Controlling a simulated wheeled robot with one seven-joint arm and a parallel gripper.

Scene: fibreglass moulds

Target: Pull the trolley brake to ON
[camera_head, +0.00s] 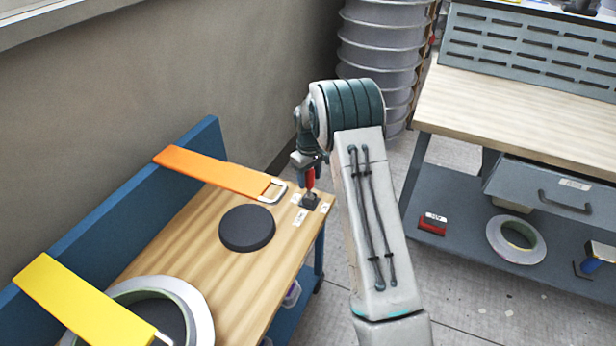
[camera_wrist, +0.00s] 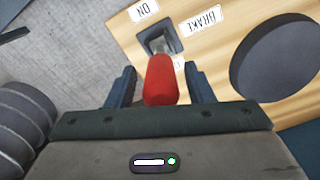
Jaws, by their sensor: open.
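The trolley brake is a lever with a red handle (camera_head: 310,177) on a dark base (camera_head: 310,202) at the far right corner of the trolley's wooden top (camera_head: 262,270). In the wrist view the red handle (camera_wrist: 160,80) points toward the camera, and its base (camera_wrist: 158,42) lies beyond it. An ON label (camera_wrist: 143,9) and a BRAKE label (camera_wrist: 200,29) are beside the base; a third label is mostly hidden behind the handle. My gripper (camera_wrist: 160,86) is open, its two fingers on either side of the handle with small gaps. It also shows above the lever in the head view (camera_head: 310,164).
A black disc (camera_head: 247,228) lies near the lever. A workbench (camera_head: 500,110) stands right; grey drums (camera_head: 380,55) stand behind.

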